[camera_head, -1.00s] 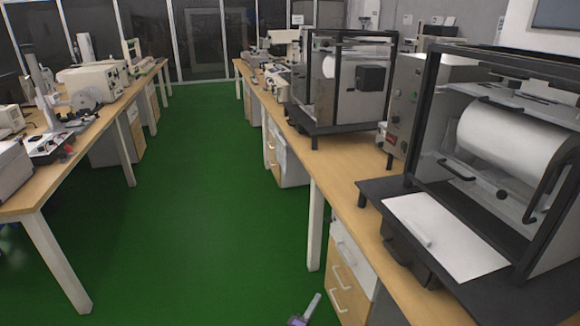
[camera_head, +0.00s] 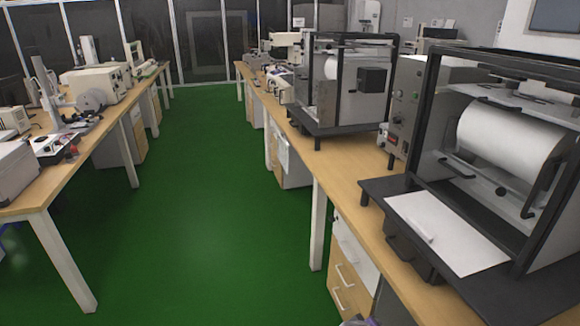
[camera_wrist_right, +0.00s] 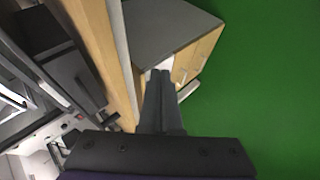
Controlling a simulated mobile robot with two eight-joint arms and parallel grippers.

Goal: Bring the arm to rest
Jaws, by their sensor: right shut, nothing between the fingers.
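My right gripper (camera_wrist_right: 160,78) shows in the right wrist view, its two dark fingers shut together with nothing between them. It points down beside the right bench, over the drawer cabinet (camera_wrist_right: 185,30) and close to the green floor (camera_wrist_right: 260,90). In the head view only a small piece of my right arm shows at the bottom edge, and the gripper is out of frame there. My left gripper is in neither view.
The right bench (camera_head: 342,187) carries a large framed machine with a white roller (camera_head: 505,140) and a second framed machine (camera_head: 345,85). The left bench (camera_head: 30,195) holds several instruments. The green floor aisle (camera_head: 200,210) between them is clear.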

